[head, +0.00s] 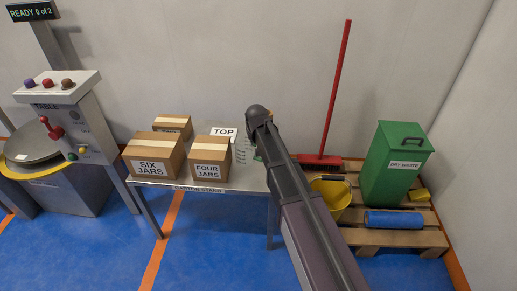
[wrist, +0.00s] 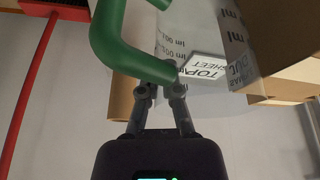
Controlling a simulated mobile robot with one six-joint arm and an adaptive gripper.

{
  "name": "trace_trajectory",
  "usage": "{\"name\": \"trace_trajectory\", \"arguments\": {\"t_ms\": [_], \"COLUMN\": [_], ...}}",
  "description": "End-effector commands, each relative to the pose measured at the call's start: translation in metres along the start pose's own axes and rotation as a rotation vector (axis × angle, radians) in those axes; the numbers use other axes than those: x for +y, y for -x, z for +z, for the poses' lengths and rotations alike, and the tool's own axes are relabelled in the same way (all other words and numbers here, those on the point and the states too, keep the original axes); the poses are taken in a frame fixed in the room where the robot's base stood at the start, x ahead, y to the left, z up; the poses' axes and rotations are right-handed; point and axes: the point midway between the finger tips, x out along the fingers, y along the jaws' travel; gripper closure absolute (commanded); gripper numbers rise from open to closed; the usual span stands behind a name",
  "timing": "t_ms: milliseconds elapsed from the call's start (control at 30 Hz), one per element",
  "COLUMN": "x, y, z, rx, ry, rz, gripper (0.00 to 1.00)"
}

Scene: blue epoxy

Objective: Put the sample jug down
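The sample jug (head: 242,152) is clear, with a green handle, and shows at the right end of the carton stand (head: 228,186), partly hidden by my arm. In the wrist view the jug (wrist: 174,42) shows as a clear wall with printed markings, its green handle (wrist: 108,45) close in front. My gripper (wrist: 160,90) has its fingertips at the handle and appears shut on it. In the head view my arm hides the fingers. I cannot tell whether the jug's base touches the stand.
The SIX JARS carton (head: 153,158), the FOUR JARS carton (head: 210,160) and a smaller carton (head: 172,126) stand on the left and middle. A TOP sheet sign (head: 224,132) is behind. Right of the stand are a yellow bucket (head: 335,195), red broom (head: 338,90) and green bin (head: 393,170).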

Motion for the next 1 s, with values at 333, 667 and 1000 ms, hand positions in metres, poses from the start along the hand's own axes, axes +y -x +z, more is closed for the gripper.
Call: {"name": "trace_trajectory", "arguments": {"t_ms": [333, 667, 1000], "x": [0.002, 0.001, 0.001], "y": [-0.002, -0.013, -0.035], "z": [-0.005, 0.000, 0.008], "rx": [0.000, 0.000, 0.000], "ry": [0.001, 0.001, 0.000], "rz": [0.000, 0.000, 0.000], "gripper": [1.00, 1.00, 1.00]}}
